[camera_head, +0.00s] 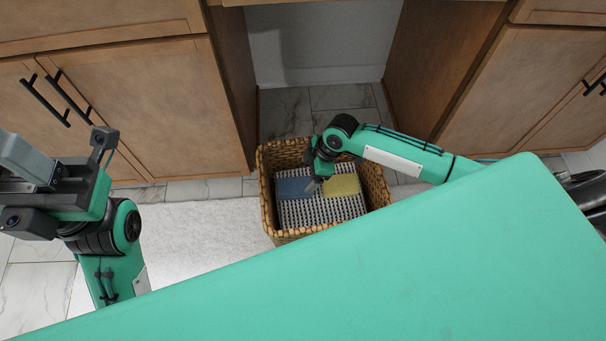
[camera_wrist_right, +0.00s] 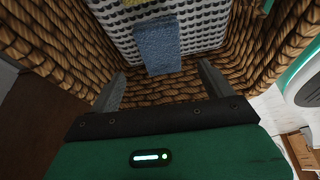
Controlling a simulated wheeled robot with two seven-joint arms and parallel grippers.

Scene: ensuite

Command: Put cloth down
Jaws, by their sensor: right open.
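A blue cloth (camera_head: 294,187) and a yellow cloth (camera_head: 341,185) lie in a wicker basket (camera_head: 267,205), on a black-and-white patterned surface (camera_head: 310,211). My right gripper (camera_head: 314,184) reaches down into the basket, by the blue cloth's right end. In the right wrist view its two fingers (camera_wrist_right: 162,70) are apart with nothing clamped between them. The blue cloth (camera_wrist_right: 157,45) lies flat just beyond the fingertips there. A sliver of the yellow cloth (camera_wrist_right: 108,3) shows at the top edge. My left gripper (camera_head: 22,188) is at the far left, its fingertips cut off by the frame.
Wooden cabinets (camera_head: 150,105) with black handles stand on both sides of an open recess (camera_head: 325,45) behind the basket. A pale rug (camera_head: 195,235) lies on marble tiles left of the basket. The basket's woven walls surround my right gripper closely.

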